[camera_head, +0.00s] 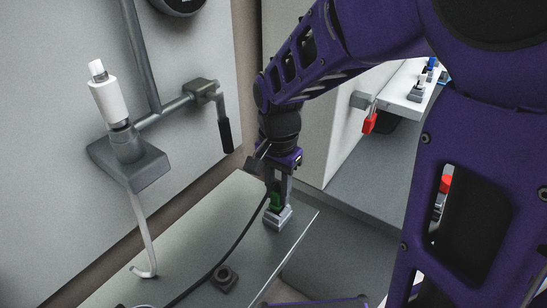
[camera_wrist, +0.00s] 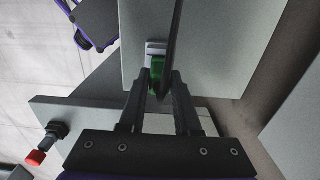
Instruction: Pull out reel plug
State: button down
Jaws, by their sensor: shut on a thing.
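The reel plug (camera_head: 275,201) is a green piece on the grey tabletop (camera_head: 190,255), with a black cable (camera_head: 245,232) trailing from it to the lower left. It stands upright at a light grey socket (camera_head: 278,218) near the table's right edge. My gripper (camera_head: 279,190) points down from above and is shut on the plug. In the wrist view, the fingers of my gripper (camera_wrist: 164,82) close around the green plug (camera_wrist: 157,68), with the socket (camera_wrist: 155,48) just beyond. How deep the plug sits in the socket is hidden.
A second small dark socket (camera_head: 224,279) stands at the table's front. A wall fitting with a white cylinder (camera_head: 108,101) and a black-handled lever (camera_head: 224,134) is at left. A side bench with a red-handled part (camera_head: 370,123) is behind my arm. The tabletop's middle is mostly clear.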

aim_at(278, 187)
jog(key=shift+r, duration=0.25)
jog(key=shift+r+p, duration=1.75)
jog(key=shift+r, duration=2)
